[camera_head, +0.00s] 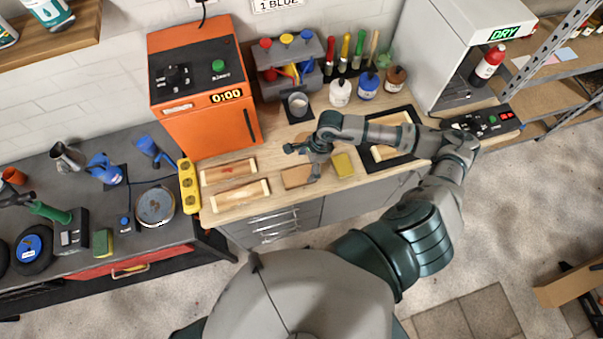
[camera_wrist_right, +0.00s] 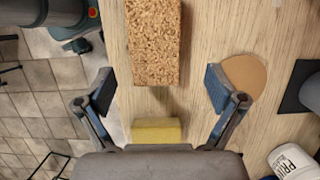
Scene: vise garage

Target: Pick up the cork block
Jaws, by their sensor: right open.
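The cork block (camera_head: 297,177) lies on the wooden worktop near its front edge, brown and speckled. In the right wrist view, the cork block (camera_wrist_right: 153,42) lies lengthwise at the top middle, ahead of the fingers. My right gripper (camera_head: 302,162) is over the worktop by the cork block. In the wrist view, its two fingers (camera_wrist_right: 160,90) are spread wide with nothing between the tips, and the block's near end is just beyond them. My left gripper is not in view.
A yellow block (camera_head: 343,165) lies right of the cork; it also shows near the gripper's palm (camera_wrist_right: 156,130). A tan disc (camera_wrist_right: 246,76) lies by the right finger. Bottles (camera_head: 340,93) and an orange machine (camera_head: 205,125) stand behind.

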